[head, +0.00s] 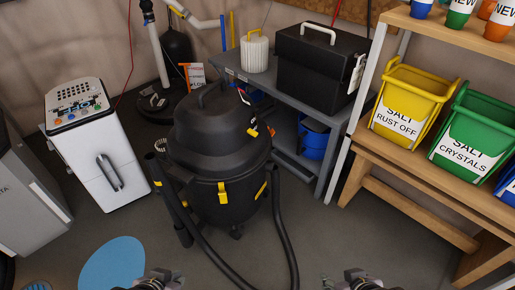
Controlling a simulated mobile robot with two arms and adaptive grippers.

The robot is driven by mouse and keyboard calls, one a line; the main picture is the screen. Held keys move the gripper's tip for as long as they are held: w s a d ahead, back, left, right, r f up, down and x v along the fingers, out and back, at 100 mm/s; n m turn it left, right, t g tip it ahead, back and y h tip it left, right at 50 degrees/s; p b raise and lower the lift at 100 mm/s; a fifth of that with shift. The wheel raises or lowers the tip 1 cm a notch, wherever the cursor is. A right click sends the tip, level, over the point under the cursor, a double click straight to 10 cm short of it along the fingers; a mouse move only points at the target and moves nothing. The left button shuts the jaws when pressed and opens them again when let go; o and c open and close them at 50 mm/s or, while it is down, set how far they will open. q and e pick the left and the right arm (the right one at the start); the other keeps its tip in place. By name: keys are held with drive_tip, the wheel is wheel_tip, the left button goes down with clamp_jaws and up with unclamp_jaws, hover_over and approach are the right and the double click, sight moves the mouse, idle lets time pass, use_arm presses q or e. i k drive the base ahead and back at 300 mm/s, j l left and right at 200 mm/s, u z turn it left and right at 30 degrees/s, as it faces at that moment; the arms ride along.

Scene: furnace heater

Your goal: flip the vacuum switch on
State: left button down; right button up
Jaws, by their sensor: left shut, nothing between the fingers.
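The black shop vacuum (205,136) stands upright on the floor left of centre, with yellow clips round its drum and a handle on its lid. A small yellow part (252,132) shows on the right side of its lid. I cannot tell for sure which part is the vacuum switch. My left gripper (168,277) is at the bottom edge, shut and empty, low in the picture and apart from the vacuum. My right gripper (345,281) is at the bottom edge right of centre, also apart from the vacuum; its fingers are too small and cut off to judge.
The vacuum's black hose (284,235) loops over the floor in front. A white machine (97,145) stands to the left. A grey bench (262,78) bears a black box (315,65). A wooden shelf (408,165) with salt bins is at right. Grey floor (345,235) is clear at centre right.

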sight(250, 131)
drive_tip(key=i+l, duration=0.1)
drive_tip(key=l, duration=0.3)
drive_tip(key=i+l, duration=0.15)
drive_tip(key=l, duration=0.3)
drive_tip(key=i+l+z, duration=0.1)
drive_tip(key=l, duration=0.3)
drive_tip(key=i+l, duration=0.15)
drive_tip(key=l, duration=0.25)
